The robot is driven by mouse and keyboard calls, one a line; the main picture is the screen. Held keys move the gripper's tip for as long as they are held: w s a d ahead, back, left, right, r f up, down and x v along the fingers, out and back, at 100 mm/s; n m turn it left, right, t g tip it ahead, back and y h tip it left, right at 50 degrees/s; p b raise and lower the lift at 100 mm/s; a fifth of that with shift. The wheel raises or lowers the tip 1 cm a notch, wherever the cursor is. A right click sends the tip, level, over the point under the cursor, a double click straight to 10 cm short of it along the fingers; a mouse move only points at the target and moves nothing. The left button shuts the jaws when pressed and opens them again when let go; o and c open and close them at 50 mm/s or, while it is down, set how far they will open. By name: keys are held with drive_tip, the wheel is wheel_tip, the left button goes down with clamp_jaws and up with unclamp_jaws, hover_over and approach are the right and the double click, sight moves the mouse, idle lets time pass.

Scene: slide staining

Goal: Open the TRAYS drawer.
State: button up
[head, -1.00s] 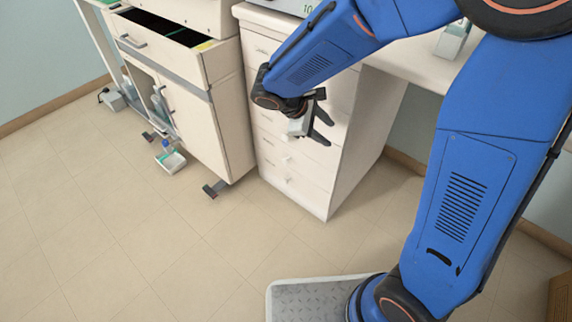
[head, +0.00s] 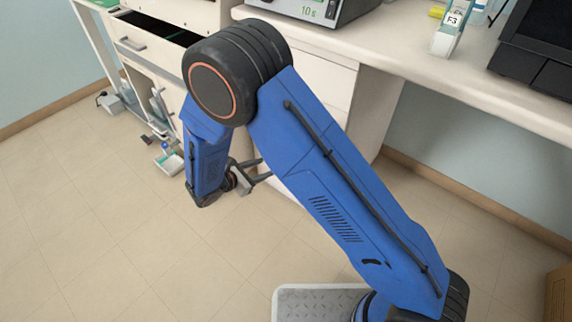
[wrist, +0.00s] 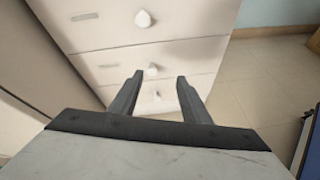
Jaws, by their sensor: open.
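The white drawer unit (head: 335,85) stands under the bench, its front largely hidden behind my arm in the head view. The wrist view shows several of its drawer fronts (wrist: 185,57), with pale label strips too blurred to read, so I cannot tell which is TRAYS. White round knobs show there: an upper one (wrist: 143,18), a middle one (wrist: 152,70) and a small lower one (wrist: 157,97). My gripper (wrist: 160,78) is open and empty. In the picture its fingertips flank the middle knob; I see no contact. My gripper (head: 255,172) is low before the unit.
A cream cabinet (head: 135,60) at left has its top drawer (head: 160,28) open. A small white tray with a bottle (head: 170,160) lies on the floor beside it. The bench (head: 440,75) extends right. Floor at front left is clear.

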wheel_tip(320, 180, down, 4)
drive_tip(key=a+n+t, duration=0.1)
drive_tip(key=a+n, duration=0.1)
drive_tip(key=a, duration=0.1)
drive_tip(key=x, duration=1.6)
drive_tip(key=shift+d, duration=0.35)
drive_tip(key=shift+f, duration=0.15)
clamp_jaws()
